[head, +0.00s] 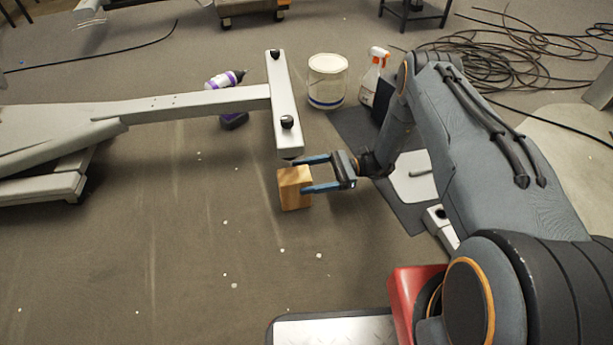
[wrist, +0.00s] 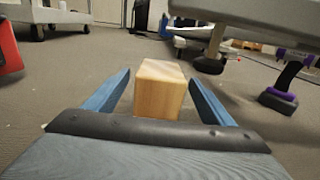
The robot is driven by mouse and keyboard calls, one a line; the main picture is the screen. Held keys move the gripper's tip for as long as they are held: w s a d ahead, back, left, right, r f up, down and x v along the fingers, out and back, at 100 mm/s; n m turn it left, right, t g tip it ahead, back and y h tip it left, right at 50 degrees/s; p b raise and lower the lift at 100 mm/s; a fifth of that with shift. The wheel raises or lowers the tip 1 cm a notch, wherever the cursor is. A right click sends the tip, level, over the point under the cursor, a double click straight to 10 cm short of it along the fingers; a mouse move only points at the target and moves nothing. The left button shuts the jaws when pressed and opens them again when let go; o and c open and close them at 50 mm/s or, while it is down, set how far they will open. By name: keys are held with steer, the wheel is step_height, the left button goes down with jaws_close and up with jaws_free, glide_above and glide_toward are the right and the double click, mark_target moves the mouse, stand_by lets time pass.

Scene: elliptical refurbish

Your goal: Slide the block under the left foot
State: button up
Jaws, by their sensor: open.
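A light wooden block (head: 294,188) stands on the floor just below the near end of the grey crossbar (head: 284,95) of the elliptical frame. My gripper (head: 304,174) is open, its blue fingers pointing left at the block. In the wrist view the block (wrist: 160,90) lies between the two open fingers (wrist: 160,98), with gaps seen on both sides. The grey frame (wrist: 270,20) rises close on the right there, with a dark foot (wrist: 210,64) beyond the block. I cannot tell how far the crossbar's near foot is above the floor.
A dark mat (head: 352,125) lies under my arm. Coiled cables (head: 520,50) are at the back right. The floor at left front is clear.

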mark_target(282, 180)
steer(key=shift+s+a+b, duration=0.2)
steer(key=shift+a+b, duration=0.15)
steer(key=shift+a, duration=0.9)
steer(key=shift+s+a+b, duration=0.25)
steer(key=shift+a+b, duration=0.15)
steer(key=shift+a, duration=0.9)
steer(key=shift+s+a+b, duration=0.2)
steer(key=shift+a+b, duration=0.15)
steer(key=shift+a, duration=0.9)
